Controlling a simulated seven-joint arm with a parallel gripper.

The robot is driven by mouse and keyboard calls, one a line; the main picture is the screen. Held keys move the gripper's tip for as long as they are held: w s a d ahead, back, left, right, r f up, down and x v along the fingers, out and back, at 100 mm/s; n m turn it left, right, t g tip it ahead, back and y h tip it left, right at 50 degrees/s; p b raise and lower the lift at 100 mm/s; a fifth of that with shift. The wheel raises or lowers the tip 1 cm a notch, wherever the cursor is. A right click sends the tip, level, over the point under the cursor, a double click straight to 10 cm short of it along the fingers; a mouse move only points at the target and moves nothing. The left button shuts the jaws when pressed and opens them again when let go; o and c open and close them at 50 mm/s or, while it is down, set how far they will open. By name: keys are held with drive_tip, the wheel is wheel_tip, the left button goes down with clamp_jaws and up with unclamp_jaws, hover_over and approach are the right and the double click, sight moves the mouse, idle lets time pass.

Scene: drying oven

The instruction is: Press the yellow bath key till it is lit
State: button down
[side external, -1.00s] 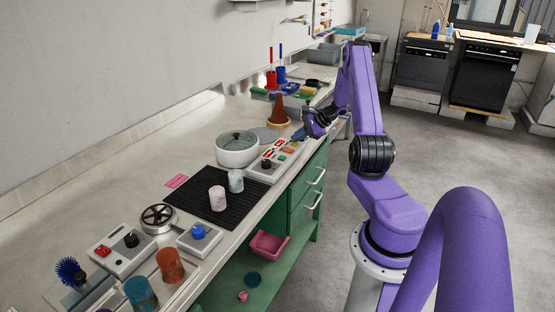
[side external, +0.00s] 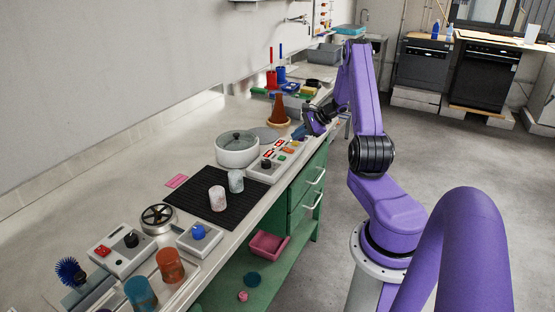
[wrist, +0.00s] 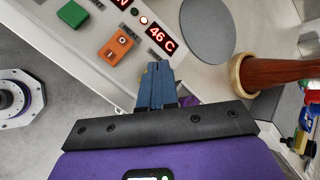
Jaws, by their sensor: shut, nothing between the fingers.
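The grey control unit (side external: 267,174) stands by the bench's front edge, with small coloured keys on its sloped top. In the wrist view its panel (wrist: 72,35) shows a green key (wrist: 73,14), an orange key (wrist: 116,46) and a red display (wrist: 160,36) reading 46 C. I cannot clearly make out the yellow bath key in the wrist view; my fingers may cover it. My gripper (wrist: 156,68) is shut and empty, its tips over the panel's edge below the display. In the side view my gripper (side external: 308,129) is at the unit's far end. Contact cannot be told.
A lidded pot (side external: 237,150) stands left of the unit. A brown cone (side external: 279,110) stands behind it; its base also shows at right in the wrist view (wrist: 243,75). A grey disc (wrist: 207,26) lies beside the unit. A black mat (side external: 200,200) with two cups is nearer.

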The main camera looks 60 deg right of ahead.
sight(298, 144)
wheel_tip(298, 144, up, 6)
idle(0.8)
